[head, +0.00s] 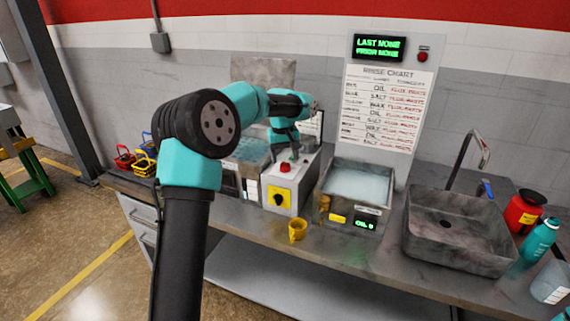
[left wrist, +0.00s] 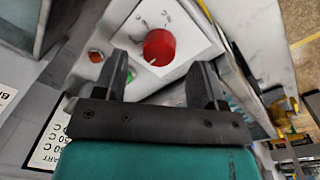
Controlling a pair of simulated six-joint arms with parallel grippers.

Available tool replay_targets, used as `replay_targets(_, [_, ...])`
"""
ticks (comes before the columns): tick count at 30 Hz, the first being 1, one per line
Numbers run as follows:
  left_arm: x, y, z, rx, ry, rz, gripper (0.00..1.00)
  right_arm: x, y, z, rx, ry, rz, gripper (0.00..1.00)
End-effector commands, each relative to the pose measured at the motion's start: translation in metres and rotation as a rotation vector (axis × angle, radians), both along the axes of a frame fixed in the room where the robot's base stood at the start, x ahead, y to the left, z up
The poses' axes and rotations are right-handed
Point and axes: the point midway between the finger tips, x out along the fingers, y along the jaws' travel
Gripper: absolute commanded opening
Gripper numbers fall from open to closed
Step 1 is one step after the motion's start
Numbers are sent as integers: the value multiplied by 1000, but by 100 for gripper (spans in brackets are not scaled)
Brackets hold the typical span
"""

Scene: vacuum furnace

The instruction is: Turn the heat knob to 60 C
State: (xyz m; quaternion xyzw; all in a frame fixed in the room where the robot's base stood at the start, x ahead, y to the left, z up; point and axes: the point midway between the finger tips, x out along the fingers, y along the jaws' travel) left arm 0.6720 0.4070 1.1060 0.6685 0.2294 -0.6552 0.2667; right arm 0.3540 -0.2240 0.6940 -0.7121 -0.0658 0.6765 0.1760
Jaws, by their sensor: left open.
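The red heat knob (left wrist: 159,47) sits on a white dial plate (left wrist: 185,25) in the left wrist view; the marks around it are too blurred to read. My left gripper (left wrist: 160,75) is open, one finger on each side just short of the knob in the picture. I cannot tell whether either finger touches it. In the head view my left arm reaches over the back counter, and the gripper (head: 295,152) is over the white control box (head: 299,185), partly hidden by my arm. My right gripper is not in view.
A yellow plate with a black switch (head: 279,197) is on the box front. A liquid-filled tank (head: 344,205) stands to its right, then a sink (head: 440,240).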

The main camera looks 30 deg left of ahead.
Motion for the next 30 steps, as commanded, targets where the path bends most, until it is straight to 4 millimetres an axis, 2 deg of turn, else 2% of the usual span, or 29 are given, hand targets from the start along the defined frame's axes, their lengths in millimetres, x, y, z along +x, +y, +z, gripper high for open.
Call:
replay_targets(3, [0, -1, -17, 1, 1, 0, 64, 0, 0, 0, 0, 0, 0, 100])
replay_targets(7, [1, -1, -28, 1, 1, -1, 64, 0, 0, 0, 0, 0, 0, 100])
replay_targets(18, [1, -1, -32, 1, -1, 0, 63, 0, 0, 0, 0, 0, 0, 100])
replay_targets(30, [1, -1, -32, 1, -1, 0, 25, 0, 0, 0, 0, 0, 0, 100])
